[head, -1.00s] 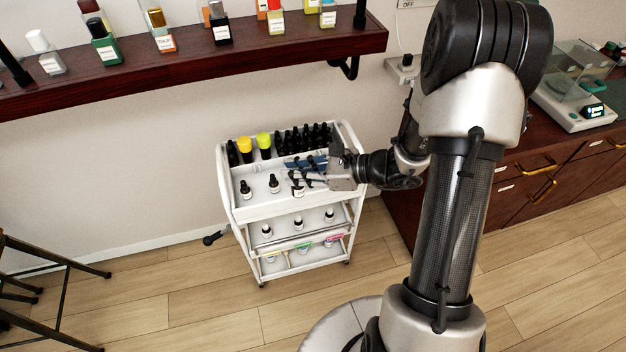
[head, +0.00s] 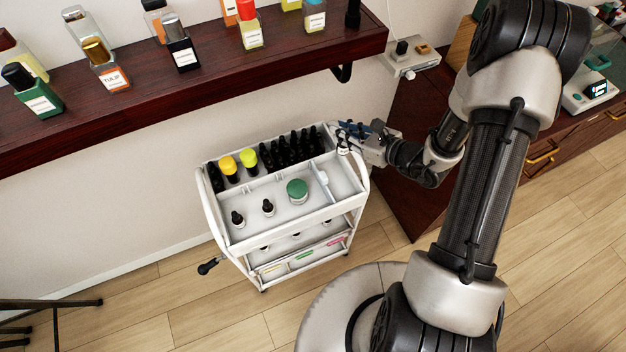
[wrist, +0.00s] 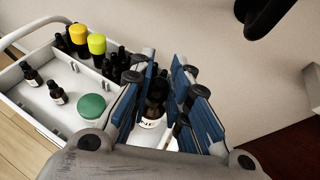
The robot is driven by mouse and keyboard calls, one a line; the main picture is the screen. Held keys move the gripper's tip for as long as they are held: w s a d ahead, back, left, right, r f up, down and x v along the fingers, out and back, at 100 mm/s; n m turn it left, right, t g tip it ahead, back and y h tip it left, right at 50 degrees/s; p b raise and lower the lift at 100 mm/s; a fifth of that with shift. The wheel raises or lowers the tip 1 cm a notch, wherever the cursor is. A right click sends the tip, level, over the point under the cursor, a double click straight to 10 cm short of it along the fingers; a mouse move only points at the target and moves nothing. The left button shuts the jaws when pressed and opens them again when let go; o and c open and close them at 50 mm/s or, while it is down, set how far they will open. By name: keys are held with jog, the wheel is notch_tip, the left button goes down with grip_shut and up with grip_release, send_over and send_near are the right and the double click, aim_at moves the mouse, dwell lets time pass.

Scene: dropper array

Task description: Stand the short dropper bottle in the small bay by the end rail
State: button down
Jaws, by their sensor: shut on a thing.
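My gripper (head: 352,136) is shut on a short dropper bottle (wrist: 151,127) with a black top and white label. The bottle also shows in the head view (head: 343,149). My blue-padded fingers (wrist: 165,92) stand on both sides of it in the wrist view. The bottle looks upright, at or above the right end rail of the white cart (head: 362,192); its exact height is hard to tell. The small bay (head: 343,178) lies at the right end of the top tray, beyond a white divider, and looks empty in its visible part.
Two short dropper bottles (head: 268,207) and a green-lidded jar (head: 297,191) stand in the tray's larger front bay. Black bottles (head: 290,149) and two yellow-capped bottles (head: 229,168) fill the back row. A dark wooden shelf (head: 200,85) hangs above; a wooden cabinet (head: 405,190) stands right.

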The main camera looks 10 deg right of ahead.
notch_tip(320, 180, down, 20)
jog(key=b, duration=0.5)
jog(key=shift+r, duration=0.15)
jog(key=c, duration=2)
grip_release()
jog(key=shift+f, duration=0.2)
jog(key=shift+o, duration=1)
